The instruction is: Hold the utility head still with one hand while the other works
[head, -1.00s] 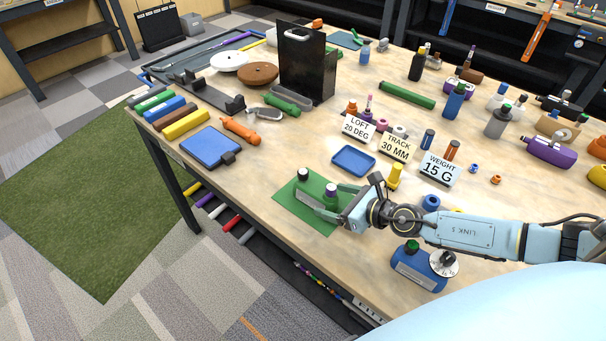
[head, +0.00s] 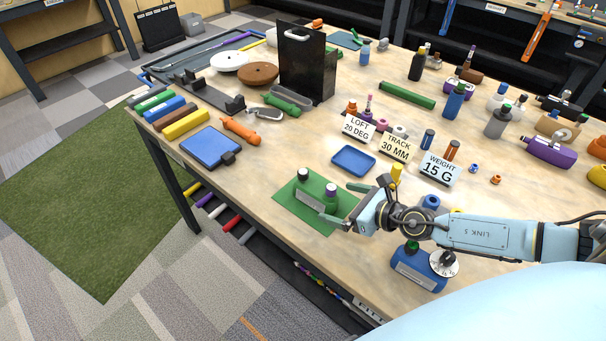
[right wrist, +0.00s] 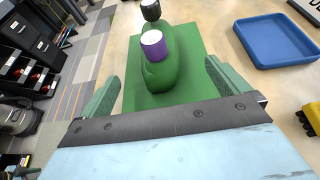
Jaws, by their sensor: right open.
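The utility head seems to be the green body (head: 316,191) with a black-topped post and a purple-topped post. It rests on a green mat (head: 309,221) near the table's front edge. My right gripper (head: 341,206) is open to the right of the head, its fingers pointing toward it, with nothing between them. In the right wrist view the green body (right wrist: 158,75) lies ahead, between the lines of the two spread fingers (right wrist: 160,82) and apart from both. The mat (right wrist: 194,45) shows under it. My left gripper is out of view.
A blue tray (head: 353,160) lies behind the mat. A yellow piece (head: 396,174) stands behind my right wrist. A blue device with a dial (head: 418,268) sits close in front of my right arm. A blue pad (head: 209,146) lies left, with bare tabletop (head: 252,176) between.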

